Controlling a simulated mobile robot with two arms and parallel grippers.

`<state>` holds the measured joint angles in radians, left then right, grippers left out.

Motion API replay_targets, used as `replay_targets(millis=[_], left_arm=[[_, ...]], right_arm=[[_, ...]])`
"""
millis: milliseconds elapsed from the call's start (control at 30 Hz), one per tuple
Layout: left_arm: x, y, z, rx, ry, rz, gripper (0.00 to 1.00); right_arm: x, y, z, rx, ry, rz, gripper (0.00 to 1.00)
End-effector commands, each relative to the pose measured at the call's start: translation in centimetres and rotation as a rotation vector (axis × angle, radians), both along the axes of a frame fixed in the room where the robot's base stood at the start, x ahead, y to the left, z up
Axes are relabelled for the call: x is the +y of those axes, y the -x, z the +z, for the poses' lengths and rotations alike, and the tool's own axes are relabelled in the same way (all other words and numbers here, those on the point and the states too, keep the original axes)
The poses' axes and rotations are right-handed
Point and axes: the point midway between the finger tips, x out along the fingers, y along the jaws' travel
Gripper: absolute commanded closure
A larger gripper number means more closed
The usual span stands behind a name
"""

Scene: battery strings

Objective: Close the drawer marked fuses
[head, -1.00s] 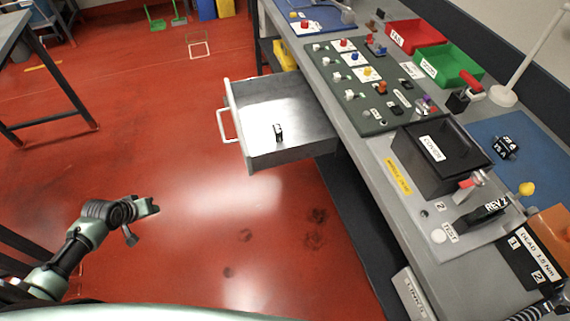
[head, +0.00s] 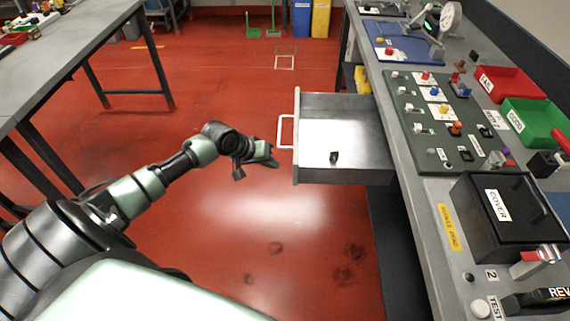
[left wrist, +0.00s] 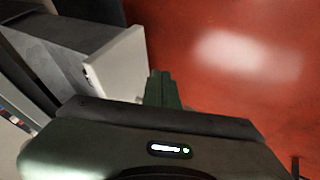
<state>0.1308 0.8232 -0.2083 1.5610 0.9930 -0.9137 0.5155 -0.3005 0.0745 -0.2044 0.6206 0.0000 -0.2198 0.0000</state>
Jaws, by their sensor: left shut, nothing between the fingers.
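A grey metal drawer (head: 345,110) with a light front panel and a white bar handle (head: 283,131) stands pulled out from the workbench, its front facing left. A small black item (head: 334,156) lies inside it. Any label on the drawer's front is not visible. My left gripper (head: 272,160) is shut and empty, just left of the drawer front and slightly below the handle. In the left wrist view, the gripper's fingers (left wrist: 161,90) show beside the pale drawer front (left wrist: 120,68). I cannot tell whether they touch it. My right gripper is not in view.
The workbench (head: 410,190) on the right carries a component board (head: 436,160), a black box marked cover (head: 500,222), and red (head: 505,84) and green (head: 535,122) bins. Another table (head: 70,60) stands at the left. The red floor between is mostly clear.

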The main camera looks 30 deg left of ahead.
Motion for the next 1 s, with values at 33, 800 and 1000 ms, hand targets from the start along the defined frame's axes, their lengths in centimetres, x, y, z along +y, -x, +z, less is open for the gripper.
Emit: replay_targets(millis=[33, 800, 1000], left_arm=[[-0.7, -0.6, 0.1, -0.004, 0.003, -0.001, 1.0], [-3.6, -2.2, 0.0, -0.001, -0.001, 0.0, 1.0], [-5.3, -3.2, 0.2, -0.002, 0.002, -0.002, 1.0]], right_arm=[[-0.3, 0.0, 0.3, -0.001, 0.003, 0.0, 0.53], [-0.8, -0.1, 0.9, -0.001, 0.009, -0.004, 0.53], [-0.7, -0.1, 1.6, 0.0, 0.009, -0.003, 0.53]])
